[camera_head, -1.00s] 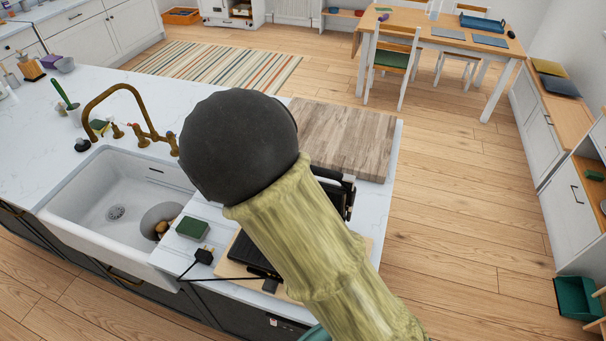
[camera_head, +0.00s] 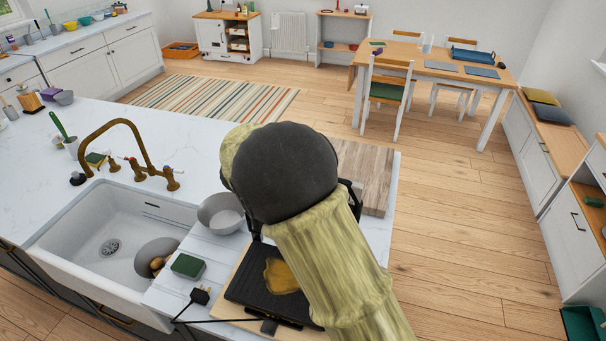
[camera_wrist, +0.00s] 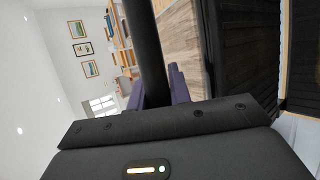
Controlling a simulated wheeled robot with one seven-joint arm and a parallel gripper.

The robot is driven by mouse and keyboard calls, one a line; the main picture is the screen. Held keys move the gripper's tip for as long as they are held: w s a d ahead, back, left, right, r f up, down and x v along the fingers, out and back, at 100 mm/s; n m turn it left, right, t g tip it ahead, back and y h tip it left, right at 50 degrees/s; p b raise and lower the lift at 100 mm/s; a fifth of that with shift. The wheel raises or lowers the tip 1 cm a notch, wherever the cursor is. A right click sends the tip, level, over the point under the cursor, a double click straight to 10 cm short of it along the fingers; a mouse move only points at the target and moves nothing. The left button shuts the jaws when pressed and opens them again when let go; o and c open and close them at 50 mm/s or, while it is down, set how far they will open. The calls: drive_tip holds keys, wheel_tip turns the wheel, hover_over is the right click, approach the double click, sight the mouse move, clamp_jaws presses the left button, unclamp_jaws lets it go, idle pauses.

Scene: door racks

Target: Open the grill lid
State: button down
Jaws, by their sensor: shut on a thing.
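The black grill stands on a wooden board on the counter. Its lower plate (camera_head: 250,284) is exposed in the head view, with a yellow-brown patch (camera_head: 281,276) on it. Part of the dark lid frame (camera_head: 356,196) shows behind my arm; the lid looks raised. In the wrist view the ribbed plate of the lid (camera_wrist: 240,45) stands at the right, apart from the lower plate (camera_wrist: 304,55). My gripper (camera_wrist: 163,88), with purple fingers, is shut on the dark bar-like handle (camera_wrist: 146,40). My arm hides the gripper and most of the lid in the head view.
A sink (camera_head: 105,245) with a brass faucet (camera_head: 125,150) is left of the grill. A grey bowl (camera_head: 221,213), a green sponge (camera_head: 187,266) and a black plug (camera_head: 199,296) lie close by. A wooden cutting board (camera_head: 368,172) lies behind. Open floor is at the right.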

drive_tip(key=shift+s+f, duration=0.15)
drive_tip(key=shift+f, duration=0.35)
drive_tip(key=c, duration=1.5)
unclamp_jaws()
drive_tip(key=shift+o, duration=1)
drive_tip(key=shift+w, duration=0.25)
drive_tip(key=shift+r, duration=0.1)
drive_tip(key=shift+s+r, duration=0.1)
drive_tip(key=shift+r, duration=0.05)
drive_tip(key=shift+s+a+r+b, duration=0.25)
drive_tip(key=shift+a+b, duration=0.05)
drive_tip(key=shift+a, duration=0.1)
drive_tip(key=b+v, duration=0.5)
drive_tip(key=v, duration=1.1)
